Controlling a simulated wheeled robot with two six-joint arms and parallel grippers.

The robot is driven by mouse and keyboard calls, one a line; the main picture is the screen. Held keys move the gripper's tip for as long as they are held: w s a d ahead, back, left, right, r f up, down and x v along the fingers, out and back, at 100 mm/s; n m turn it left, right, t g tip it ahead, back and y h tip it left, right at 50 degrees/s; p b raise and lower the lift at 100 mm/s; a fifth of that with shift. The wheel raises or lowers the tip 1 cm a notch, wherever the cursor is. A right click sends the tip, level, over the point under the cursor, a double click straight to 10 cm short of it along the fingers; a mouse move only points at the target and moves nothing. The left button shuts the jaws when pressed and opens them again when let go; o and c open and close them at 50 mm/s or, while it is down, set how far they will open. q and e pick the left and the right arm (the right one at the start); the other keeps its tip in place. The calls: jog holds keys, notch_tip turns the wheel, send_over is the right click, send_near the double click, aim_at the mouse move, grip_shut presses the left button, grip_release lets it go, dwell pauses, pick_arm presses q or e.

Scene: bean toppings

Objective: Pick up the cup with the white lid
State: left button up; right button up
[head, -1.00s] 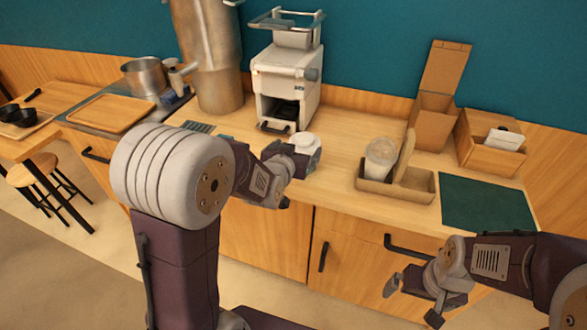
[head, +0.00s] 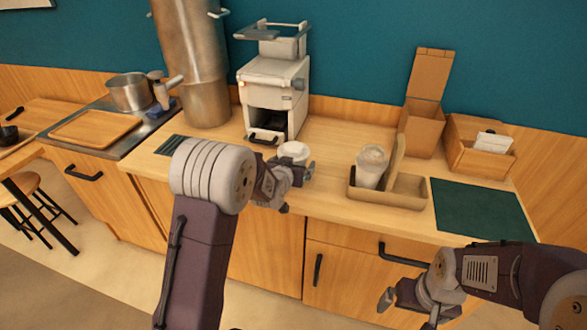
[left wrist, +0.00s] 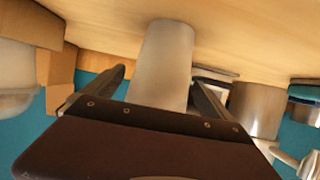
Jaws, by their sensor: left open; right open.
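The white-lidded cup stands on the counter below the coffee machine. In the head view its white lid (head: 293,152) shows just above my left gripper (head: 296,188), which hides its body. In the left wrist view the pale cup (left wrist: 166,50) stands upside down in the picture, between the two spread fingers of my left gripper (left wrist: 160,88). Its lower part in the picture is hidden by the gripper body. Contact with the fingers cannot be told. My right gripper (head: 410,302) is open and empty in front of the cabinets.
A cardboard carrier (head: 405,190) right of the cup holds a clear cup (head: 371,166). A green mat (head: 484,209), an open carton (head: 425,115) and a wooden box (head: 478,155) are farther right. The coffee machine (head: 275,92) stands behind. A wooden tray (head: 97,129) is at left.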

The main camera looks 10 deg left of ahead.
aim_at(293, 146)
pick_arm(q)
jog(key=shift+w+f, duration=0.1)
jog(key=shift+w, duration=0.1)
jog(key=shift+s, duration=0.15)
jog(key=shift+c, duration=0.9)
jog(key=c, duration=0.9)
notch_tip(293, 146, up, 10)
jog(key=shift+f+p, duration=0.1)
jog(key=shift+p, duration=0.75)
jog(key=shift+r, duration=0.25)
